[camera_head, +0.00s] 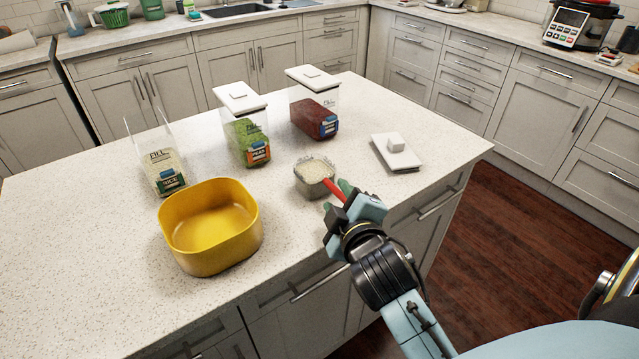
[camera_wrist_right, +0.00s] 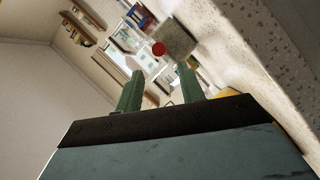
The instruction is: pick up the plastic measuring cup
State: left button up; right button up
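The clear measuring cup (camera_head: 313,178) stands upright on the counter near its front edge, with white grainy stuff in it. Its red handle (camera_head: 334,190) points toward my right gripper (camera_head: 346,192). In the right wrist view the cup (camera_wrist_right: 178,40) shows grey beyond the fingertips, with the round red handle end (camera_wrist_right: 158,48) facing the camera. The green fingers of my right gripper (camera_wrist_right: 161,80) are apart, with nothing seen clasped between them. The handle end lies ahead of the gap between them. My left gripper is not in view.
A yellow bowl (camera_head: 210,261) stands left of the cup. Behind are an open clear container (camera_head: 162,165), a green-filled container (camera_head: 246,139) and a red-filled container (camera_head: 314,112). A loose white lid (camera_head: 397,160) lies to the right. The counter's left front (camera_head: 80,290) is clear.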

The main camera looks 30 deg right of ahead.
aim_at(330, 188)
jog(key=shift+f+b+x, duration=0.2)
jog(key=shift+b+x, duration=0.05)
jog(key=shift+x, duration=1.1)
jog(key=shift+f+b+x, duration=0.2)
jog(key=shift+f+x, duration=0.05)
jog(key=shift+x, duration=1.15)
jog(key=shift+s+r, duration=0.15)
grip_shut()
